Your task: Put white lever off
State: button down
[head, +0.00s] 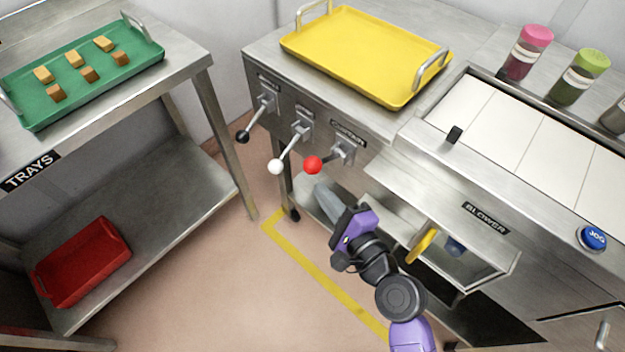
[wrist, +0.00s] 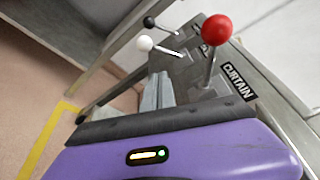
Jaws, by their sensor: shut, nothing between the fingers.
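The white lever (head: 277,165) is the middle one of three on the steel cabinet's front in the head view. Its arm slopes down and left from its mount, with the white ball at the low end. The white ball also shows in the wrist view (wrist: 145,43), beyond the gripper. My gripper (head: 322,190) is below and to the right of the white ball, apart from it, with grey fingers pointing up toward the levers. The fingers are shut and empty, also seen in the wrist view (wrist: 157,92).
The black lever (head: 243,136) is left of the white one and the red lever (head: 314,165) right, close to my gripper. A yellow tray (head: 365,50) lies above them. A green tray (head: 80,75) and a red tray (head: 82,262) are on the left shelving. Open floor lies between.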

jog(key=shift+v, duration=1)
jog(key=f+b, duration=0.1)
jog(key=w+f, duration=0.1)
jog(key=d+f+n+b, duration=0.1)
jog(key=shift+w+f+t+b, duration=0.15)
jog(key=shift+w+t+b, duration=0.05)
jog(key=shift+t+b, duration=0.15)
jog(key=shift+a, duration=0.1)
